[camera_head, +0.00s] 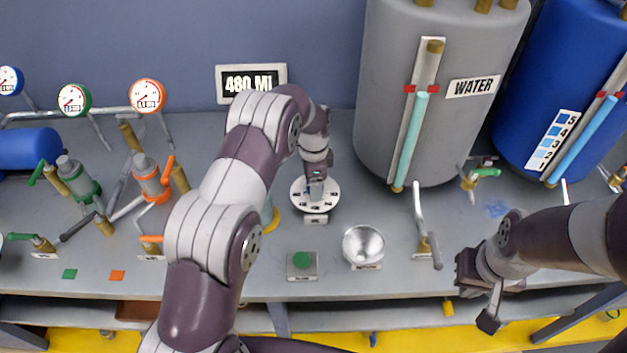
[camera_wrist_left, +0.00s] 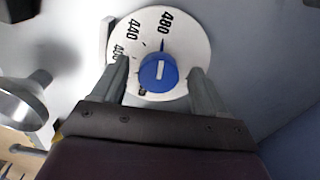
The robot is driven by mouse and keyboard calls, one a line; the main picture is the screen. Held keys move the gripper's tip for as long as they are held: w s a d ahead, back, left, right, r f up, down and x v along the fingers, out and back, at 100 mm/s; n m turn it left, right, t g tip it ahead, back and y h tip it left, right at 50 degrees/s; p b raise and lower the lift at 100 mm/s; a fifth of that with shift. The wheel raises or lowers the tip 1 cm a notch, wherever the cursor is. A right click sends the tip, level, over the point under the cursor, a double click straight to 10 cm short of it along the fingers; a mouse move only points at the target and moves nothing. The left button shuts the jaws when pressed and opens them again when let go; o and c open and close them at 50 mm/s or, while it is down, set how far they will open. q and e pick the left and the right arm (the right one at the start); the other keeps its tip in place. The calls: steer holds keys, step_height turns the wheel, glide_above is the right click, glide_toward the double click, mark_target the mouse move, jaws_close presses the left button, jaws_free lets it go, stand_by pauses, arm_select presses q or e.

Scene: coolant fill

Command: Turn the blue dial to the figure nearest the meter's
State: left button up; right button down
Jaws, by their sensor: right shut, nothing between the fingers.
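The blue dial (camera_wrist_left: 158,73) is a round knob with a white bar, on a white disc (camera_wrist_left: 196,38) printed with figures including 440 and 480. Its thin blue pointer is toward 480. In the head view the disc (camera_head: 327,199) stands mid-bench. My left gripper (camera_wrist_left: 162,72) is open, with one finger on each side of the knob and a gap at both sides. In the head view this gripper (camera_head: 316,184) is over the disc and hides most of the knob. The meter (camera_head: 251,83) on the wall reads 480. My right gripper (camera_head: 477,300) is shut and empty at the bench's front right.
A metal funnel bowl (camera_head: 363,246) and a green button box (camera_head: 302,265) stand in front of the disc. The grey water tank (camera_head: 437,120) and a blue tank (camera_head: 560,90) stand behind right. Valves and gauges (camera_head: 148,96) fill the left side.

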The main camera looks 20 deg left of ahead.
arm_select(q)
step_height(320, 180, up, 6)
steer(key=shift+r+b, duration=0.1)
steer(key=shift+b, duration=0.4)
step_height(320, 180, up, 6)
steer(key=p, duration=0.4)
steer(key=shift+r+p, duration=0.25)
steer(key=shift+p, duration=0.05)
